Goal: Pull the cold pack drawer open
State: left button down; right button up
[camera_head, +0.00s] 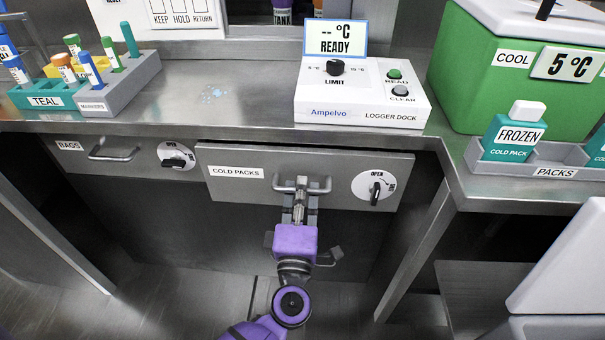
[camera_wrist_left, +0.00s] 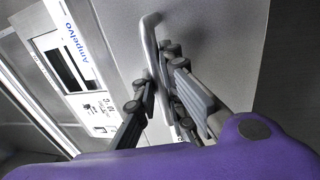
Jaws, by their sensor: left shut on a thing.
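The cold pack drawer (camera_head: 240,190) is a grey front labelled COLD PACKS, under the counter. Its front stands somewhat forward of the neighbouring BAGS drawer. Its metal bar handle (camera_head: 318,186) also shows in the left wrist view (camera_wrist_left: 149,42). My left gripper (camera_head: 300,192) is shut on this handle, with fingers on both sides of the bar in the wrist view (camera_wrist_left: 158,70). A white OPEN dial with a black knob (camera_head: 375,194) is at the right of the drawer front; the knob points roughly downward. The inside of the drawer is hidden. My right gripper is not in view.
The BAGS drawer (camera_head: 85,165) is to the left. On the steel counter (camera_head: 235,115) are the logger dock (camera_head: 345,112), the teal rack (camera_head: 50,97) and the markers rack (camera_head: 125,85). A green cool box (camera_head: 470,90) and packs tray (camera_head: 555,178) stand right. Floor below is open.

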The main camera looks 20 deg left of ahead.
pick_arm(q)
jog(key=r+p+v, duration=0.1)
jog(key=r+v, duration=0.1)
jog(key=v, duration=0.9)
jog(key=r+p+v, duration=0.1)
jog(key=r+v, duration=0.1)
jog(key=v, duration=0.8)
jog(key=shift+v, duration=0.75)
jog(key=shift+r, duration=0.15)
jog(key=c, duration=1.8)
grip_release()
